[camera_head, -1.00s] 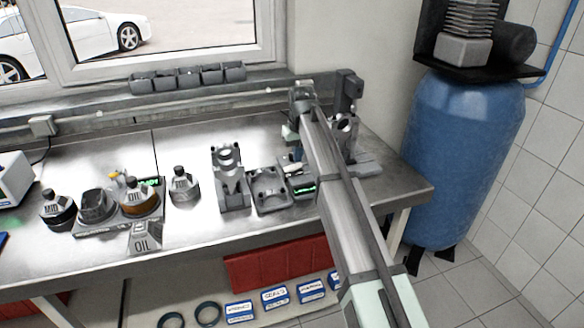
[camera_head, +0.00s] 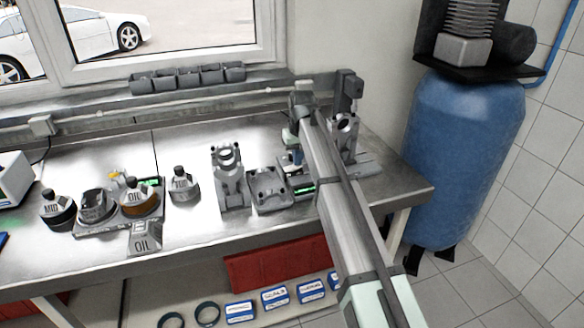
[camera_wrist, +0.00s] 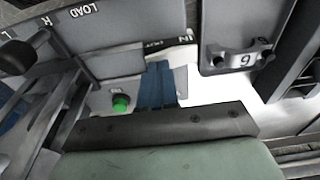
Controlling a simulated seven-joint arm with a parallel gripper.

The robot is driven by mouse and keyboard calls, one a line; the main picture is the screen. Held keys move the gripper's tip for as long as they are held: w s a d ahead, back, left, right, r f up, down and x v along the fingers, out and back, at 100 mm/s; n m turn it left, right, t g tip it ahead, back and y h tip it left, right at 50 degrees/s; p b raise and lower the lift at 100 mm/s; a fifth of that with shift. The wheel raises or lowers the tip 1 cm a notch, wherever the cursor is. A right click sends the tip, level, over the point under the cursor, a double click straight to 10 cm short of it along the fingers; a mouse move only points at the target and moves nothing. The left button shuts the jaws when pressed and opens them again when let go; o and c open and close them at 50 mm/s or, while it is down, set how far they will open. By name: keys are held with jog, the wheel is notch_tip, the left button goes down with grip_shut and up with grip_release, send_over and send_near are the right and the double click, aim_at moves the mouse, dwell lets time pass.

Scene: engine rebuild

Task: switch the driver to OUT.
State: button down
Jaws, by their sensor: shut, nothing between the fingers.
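The driver (camera_wrist: 110,62) appears in the wrist view as a grey housing with lettering along its edge; "IN" is legible at the right, and I cannot read "OUT". A round green button (camera_wrist: 121,103) sits on a pale panel below it. My gripper (camera_wrist: 158,66) has its blue fingers shut together with nothing between them. Their tips are close to the housing's lower edge near the "IN" lettering; I cannot tell whether they touch. In the head view my gripper (camera_head: 296,158) points down at the bench's right part, and my arm hides much of the driver.
On the bench, a grey cradle (camera_head: 229,180) and a lit green display (camera_head: 304,189) stand close by.

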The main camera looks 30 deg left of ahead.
jog(key=shift+f, duration=0.3)
jog(key=shift+r, duration=3.55)
